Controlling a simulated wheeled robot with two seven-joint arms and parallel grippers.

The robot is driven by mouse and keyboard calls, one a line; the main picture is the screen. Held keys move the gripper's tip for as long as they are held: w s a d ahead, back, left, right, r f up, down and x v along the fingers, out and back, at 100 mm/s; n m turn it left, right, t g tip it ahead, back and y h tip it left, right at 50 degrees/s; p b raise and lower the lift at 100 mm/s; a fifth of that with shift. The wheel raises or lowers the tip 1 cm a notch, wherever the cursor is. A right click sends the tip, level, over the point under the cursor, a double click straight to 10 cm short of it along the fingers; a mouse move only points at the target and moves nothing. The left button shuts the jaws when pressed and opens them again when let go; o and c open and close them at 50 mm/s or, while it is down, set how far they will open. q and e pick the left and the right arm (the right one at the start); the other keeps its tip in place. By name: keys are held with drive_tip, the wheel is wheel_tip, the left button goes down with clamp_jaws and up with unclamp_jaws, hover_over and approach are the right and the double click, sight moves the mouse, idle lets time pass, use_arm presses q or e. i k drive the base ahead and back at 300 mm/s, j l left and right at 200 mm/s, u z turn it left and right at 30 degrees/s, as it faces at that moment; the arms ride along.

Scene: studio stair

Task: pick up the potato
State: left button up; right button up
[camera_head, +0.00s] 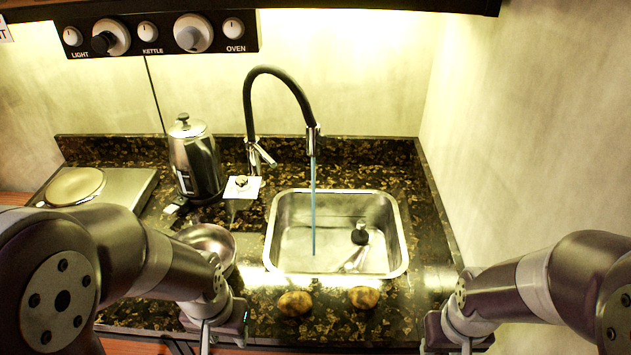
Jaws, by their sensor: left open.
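Two brown potatoes lie on the dark speckled counter in front of the sink. My right gripper (466,346) is at the bottom right, right of both potatoes. Its fingers are mostly cut off by the picture edge.
The steel sink (401,235) holds a dark-handled utensil (358,238), and water runs from the black faucet (283,79). A metal bowl (212,241) sits behind my left gripper. A kettle (197,160) and a hotplate (76,186) stand at the back left. The counter between the potatoes is clear.

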sight(298, 302)
drive_tip(key=j+z, duration=0.1)
drive_tip(key=j, duration=1.4)
drive_tip(key=k+j+z, duration=0.15)
drive_tip(key=j, duration=0.55)
drive_tip(key=j+z, duration=0.1)
drive_tip(key=z, duration=2.4)
